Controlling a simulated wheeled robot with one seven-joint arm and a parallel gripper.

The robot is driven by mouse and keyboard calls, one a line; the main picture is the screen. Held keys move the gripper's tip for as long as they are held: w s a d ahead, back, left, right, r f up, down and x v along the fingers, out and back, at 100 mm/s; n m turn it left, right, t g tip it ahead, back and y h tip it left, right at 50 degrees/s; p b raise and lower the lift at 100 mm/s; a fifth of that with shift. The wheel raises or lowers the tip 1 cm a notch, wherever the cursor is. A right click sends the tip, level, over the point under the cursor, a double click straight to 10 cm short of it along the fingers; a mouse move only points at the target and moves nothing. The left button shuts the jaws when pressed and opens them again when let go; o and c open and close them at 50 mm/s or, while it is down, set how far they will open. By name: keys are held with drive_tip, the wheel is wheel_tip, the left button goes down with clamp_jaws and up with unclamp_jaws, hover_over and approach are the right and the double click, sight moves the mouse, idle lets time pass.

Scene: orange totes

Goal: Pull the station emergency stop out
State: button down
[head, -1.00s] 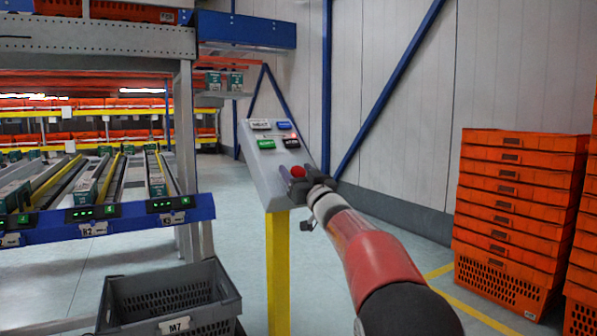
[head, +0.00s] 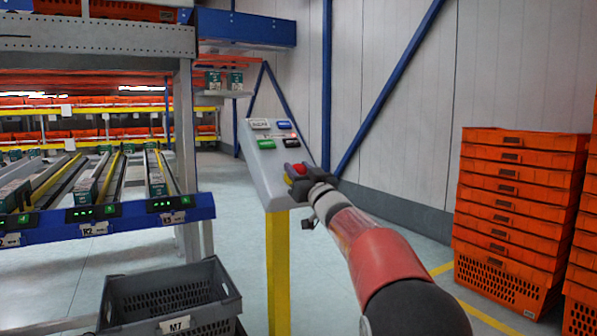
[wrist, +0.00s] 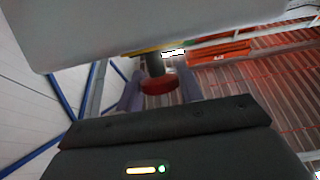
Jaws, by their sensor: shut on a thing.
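The station emergency stop is a red mushroom knob (head: 300,169) low on the sloping grey panel (head: 262,180), with a bit of yellow beside it. In the wrist view the red knob (wrist: 158,86) shows between my two fingers, on a dark stem below a yellow collar (wrist: 148,50). My gripper (head: 295,173) is at the panel's lower right edge, shut on the knob. It also shows in the wrist view (wrist: 160,92), with one finger on each side of the knob. In the head view my fingers hide part of the knob and its base.
Several other panel buttons, including a green one (head: 266,143) and a blue one (head: 285,124), sit above the knob. A yellow post (head: 278,270) carries the panel. A grey crate (head: 170,300) stands left, and stacked orange totes (head: 515,210) stand right. Floor between is open.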

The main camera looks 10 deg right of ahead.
drive_tip(key=shift+r, duration=0.15)
drive_tip(key=c, duration=0.9)
unclamp_jaws()
drive_tip(key=shift+s, duration=0.1)
drive_tip(key=b+v, duration=0.1)
drive_tip(key=v, duration=0.7)
drive_tip(key=shift+b, duration=0.4)
drive_tip(key=shift+r, duration=0.1)
